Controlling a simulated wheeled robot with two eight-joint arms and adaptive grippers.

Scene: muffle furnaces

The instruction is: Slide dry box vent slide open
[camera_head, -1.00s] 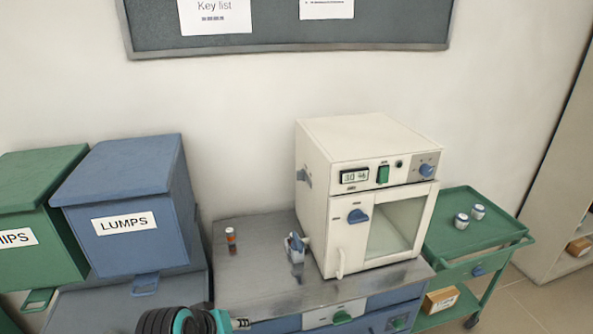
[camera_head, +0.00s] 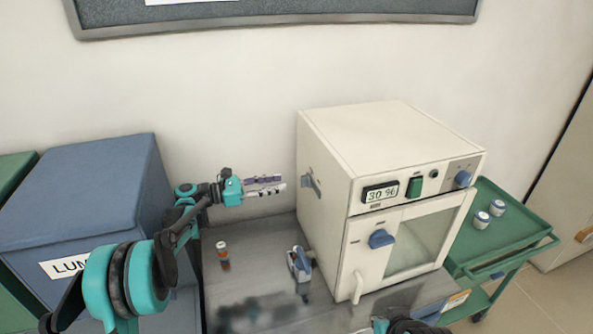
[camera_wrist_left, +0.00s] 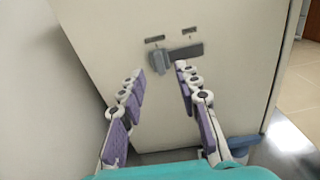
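The dry box (camera_head: 335,215) is a cream cabinet on the grey bench, with a display reading 30 %. Its vent slide (camera_head: 311,181) is a grey tab on the left side wall. In the left wrist view the vent slide (camera_wrist_left: 178,57) is a dark bar with a raised grey knob, under two small labels. My left gripper (camera_head: 283,184) points at that wall from the left, at about the slide's height and apart from it. Its fingers (camera_wrist_left: 160,80) are spread and empty, with the knob showing beyond and between their tips. My right gripper is not visible; only a dark arm part shows at the bottom edge.
A blue bin (camera_head: 85,200) is at left. A green cart (camera_head: 515,235) with two jars stands at right.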

